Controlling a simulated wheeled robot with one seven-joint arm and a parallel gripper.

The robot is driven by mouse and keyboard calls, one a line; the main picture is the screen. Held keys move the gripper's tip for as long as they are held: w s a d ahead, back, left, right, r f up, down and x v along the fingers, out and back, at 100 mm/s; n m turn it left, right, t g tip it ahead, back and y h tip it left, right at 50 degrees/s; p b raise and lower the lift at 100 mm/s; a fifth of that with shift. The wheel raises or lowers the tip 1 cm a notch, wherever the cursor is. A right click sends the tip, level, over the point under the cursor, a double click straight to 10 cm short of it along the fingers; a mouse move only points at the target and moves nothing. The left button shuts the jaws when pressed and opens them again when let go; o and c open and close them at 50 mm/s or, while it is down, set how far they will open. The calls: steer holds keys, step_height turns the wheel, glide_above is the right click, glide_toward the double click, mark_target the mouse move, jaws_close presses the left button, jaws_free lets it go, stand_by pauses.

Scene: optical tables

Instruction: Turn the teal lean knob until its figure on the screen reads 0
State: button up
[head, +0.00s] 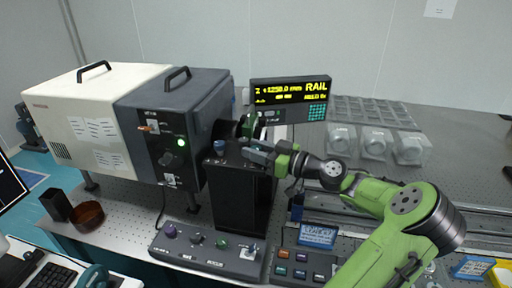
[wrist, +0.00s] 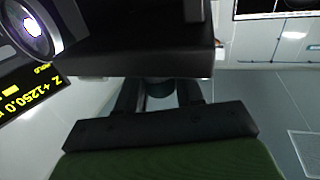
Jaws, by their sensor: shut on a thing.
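My gripper (head: 256,152) is at the upper right of the tall black housing (head: 238,196), reaching in from the right. In the wrist view its two dark fingers (wrist: 160,92) are closed on a small dark teal knob (wrist: 160,86) against the housing's underside as pictured. The knob is mostly shaded, and its markings and angle cannot be read. In the head view the gripper hides it. The screen (head: 290,96) shows yellow text, "Z +1250.0 mm" and "RAIL"; its smaller lines, including any lean figure, are too small to read.
A blue knob (head: 219,146) sits on the housing's top left. The large lamp box (head: 176,125) stands to the left. A control box (head: 208,250) with several knobs and a button box (head: 299,267) lie in front. Clear lidded containers (head: 374,143) stand behind my arm.

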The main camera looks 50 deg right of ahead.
steer(key=n+y+p, duration=0.1)
steer(key=y, duration=0.1)
steer(key=n+g+y+p, duration=0.1)
steer(key=p, duration=0.1)
steer(key=n+y+p, duration=0.1)
steer(key=y+p, duration=0.1)
steer(key=shift+d+r+n+g+y, duration=0.1)
steer(key=shift+r+n+g+y, duration=0.2)
steer(key=n+g+y+p, duration=0.1)
steer(key=n+y+p, duration=0.1)
steer(key=y+p, duration=0.1)
steer(key=shift+n+g, duration=0.3)
steer(key=shift+g, duration=0.1)
steer(key=n+g+y, duration=0.1)
steer(key=n+g+y+p, duration=0.1)
steer(key=shift+f+y, duration=0.25)
steer(key=shift+y, duration=0.15)
steer(key=shift+f+n+g+y, duration=0.1)
steer(key=shift+n+g+y, duration=0.65)
steer(key=shift+g, duration=0.45)
steer(key=shift+n+b, duration=0.25)
steer(key=shift+b, duration=0.05)
steer(key=o, duration=0.9)
